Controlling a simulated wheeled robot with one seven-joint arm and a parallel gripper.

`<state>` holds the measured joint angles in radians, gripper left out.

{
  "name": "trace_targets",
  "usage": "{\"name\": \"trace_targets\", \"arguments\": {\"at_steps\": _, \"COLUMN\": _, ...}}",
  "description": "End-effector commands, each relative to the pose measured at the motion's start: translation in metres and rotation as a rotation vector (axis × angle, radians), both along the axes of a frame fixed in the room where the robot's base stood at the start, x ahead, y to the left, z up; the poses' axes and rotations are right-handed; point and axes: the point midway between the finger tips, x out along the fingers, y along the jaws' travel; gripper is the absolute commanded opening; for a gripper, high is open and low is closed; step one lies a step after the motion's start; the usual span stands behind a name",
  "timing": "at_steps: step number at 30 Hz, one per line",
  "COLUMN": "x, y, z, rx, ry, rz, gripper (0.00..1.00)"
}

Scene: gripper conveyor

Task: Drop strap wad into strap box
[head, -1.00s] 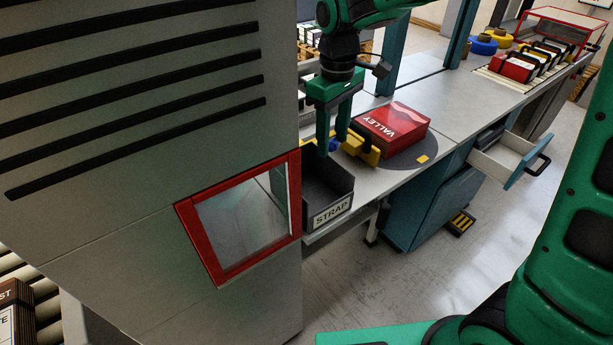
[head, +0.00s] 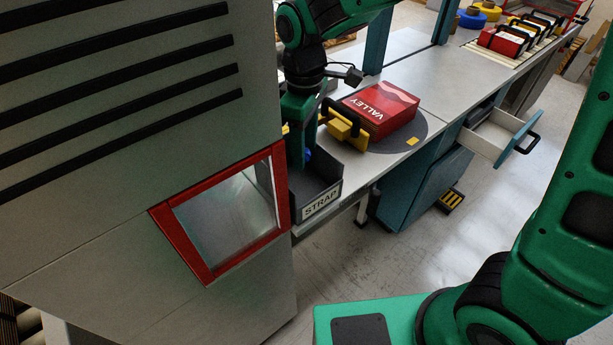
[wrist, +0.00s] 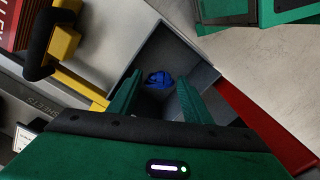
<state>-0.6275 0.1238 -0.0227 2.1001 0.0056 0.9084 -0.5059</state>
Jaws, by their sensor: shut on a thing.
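The strap box (head: 321,202) is a dark grey open bin with a white STRAP label on its front, beside the grey cabinet. My gripper (head: 303,158) points down into its mouth, with the fingers partly behind the box's near side and the cabinet edge. A small patch of the blue strap wad (head: 309,154) shows at the fingertips. In the wrist view the crumpled wad (wrist: 158,79) is between the two green fingers (wrist: 158,88), which are shut on it. The box's grey walls (wrist: 200,70) surround it there. The wad's height above the floor is unclear.
A red VALLEY box (head: 383,110) lies on a dark round plate (head: 422,128) right of the strap box, with a yellow black-handled tool (head: 347,127) against it. The red-framed window (head: 222,215) is close on the left. An open drawer (head: 500,137) juts out at right.

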Motion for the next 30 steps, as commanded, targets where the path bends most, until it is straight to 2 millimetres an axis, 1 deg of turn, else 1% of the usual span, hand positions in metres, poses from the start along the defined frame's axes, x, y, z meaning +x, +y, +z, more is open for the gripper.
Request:
{"name": "trace_targets", "arguments": {"at_steps": 3, "x": 0.0, "y": 0.0, "z": -0.003, "rx": 0.0, "ry": 0.0, "rz": 0.0, "gripper": 0.24}}
{"name": "trace_targets", "arguments": {"at_steps": 10, "x": 0.0, "y": 0.0, "z": -0.003, "rx": 0.0, "ry": 0.0, "rz": 0.0, "gripper": 0.24}}
{"name": "trace_targets", "arguments": {"at_steps": 11, "x": 0.0, "y": 0.0, "z": -0.003, "rx": 0.0, "ry": 0.0, "rz": 0.0, "gripper": 0.47}}
{"name": "trace_targets", "arguments": {"at_steps": 12, "x": 0.0, "y": 0.0, "z": -0.003, "rx": 0.0, "ry": 0.0, "rz": -0.001, "gripper": 0.57}}
{"name": "trace_targets", "arguments": {"at_steps": 13, "x": 0.0, "y": 0.0, "z": -0.003, "rx": 0.0, "ry": 0.0, "rz": -0.001, "gripper": 0.64}}
{"name": "trace_targets", "arguments": {"at_steps": 14, "x": 0.0, "y": 0.0, "z": -0.003, "rx": 0.0, "ry": 0.0, "rz": -0.001, "gripper": 0.67}}
{"name": "trace_targets", "arguments": {"at_steps": 21, "x": 0.0, "y": 0.0, "z": -0.003, "rx": 0.0, "ry": 0.0, "rz": -0.001, "gripper": 0.67}}
{"name": "trace_targets", "arguments": {"at_steps": 24, "x": 0.0, "y": 0.0, "z": 0.0, "rx": 0.001, "ry": -0.002, "rz": -0.001, "gripper": 0.67}}
{"name": "trace_targets", "arguments": {"at_steps": 26, "x": 0.001, "y": 0.0, "z": 0.005, "rx": 0.001, "ry": -0.002, "rz": -0.001, "gripper": 0.67}}
{"name": "trace_targets", "arguments": {"at_steps": 30, "x": 0.001, "y": 0.0, "z": 0.026, "rx": 0.003, "ry": -0.004, "rz": -0.001, "gripper": 0.67}}
